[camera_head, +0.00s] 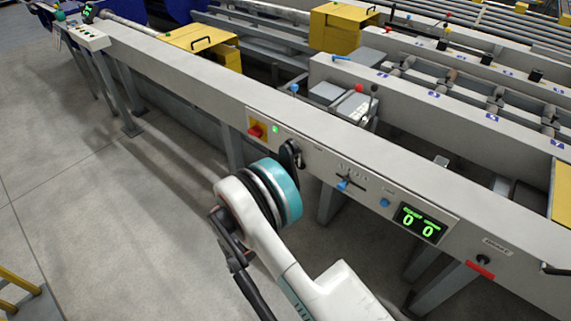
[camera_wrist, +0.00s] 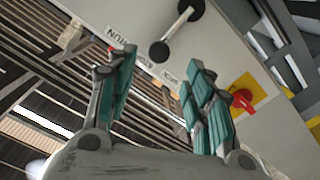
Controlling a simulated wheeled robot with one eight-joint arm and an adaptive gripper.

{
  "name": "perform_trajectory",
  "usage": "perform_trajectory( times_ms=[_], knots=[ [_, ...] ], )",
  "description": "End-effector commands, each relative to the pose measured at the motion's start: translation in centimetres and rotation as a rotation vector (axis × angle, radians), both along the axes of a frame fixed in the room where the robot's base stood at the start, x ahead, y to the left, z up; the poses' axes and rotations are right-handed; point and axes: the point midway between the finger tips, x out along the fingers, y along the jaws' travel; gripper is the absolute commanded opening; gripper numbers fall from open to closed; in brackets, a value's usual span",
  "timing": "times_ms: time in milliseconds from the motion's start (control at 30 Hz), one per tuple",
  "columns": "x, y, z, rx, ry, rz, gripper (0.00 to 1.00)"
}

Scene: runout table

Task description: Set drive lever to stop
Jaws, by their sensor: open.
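The drive lever (camera_wrist: 175,30) shows in the wrist view as a metal bar with a dark round pivot and a black knob, on a pale panel. Printed labels stand beside the knob, one seeming to read STOP. The exact setting is hard to tell. My gripper (camera_wrist: 160,62) is open, its two teal-padded fingers on either side of the knob's place in the picture, with nothing held. Contact with the knob cannot be made out. In the head view my teal wrist hides most of this area; a dark part beyond it cannot be told as lever or gripper.
A red switch on a yellow plate (camera_head: 256,130) is left of my wrist; it also shows in the wrist view (camera_wrist: 242,100). A blue-knobbed control (camera_head: 343,184), a blue button (camera_head: 385,202) and a green display (camera_head: 420,223) are to the right. The floor in front is clear.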

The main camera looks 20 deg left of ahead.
Motion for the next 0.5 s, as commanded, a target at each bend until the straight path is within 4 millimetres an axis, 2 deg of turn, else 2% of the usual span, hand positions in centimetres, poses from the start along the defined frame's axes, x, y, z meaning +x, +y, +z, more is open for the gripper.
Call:
perform_trajectory(
  times_ms=[200, 500],
  knots=[
    [-1.8, 0.8, 0.0, 0.0, 0.0, 0.001, 0.47],
    [-2.0, 0.9, 0.0, 0.0, 0.0, 0.0, 0.47]
  ],
)
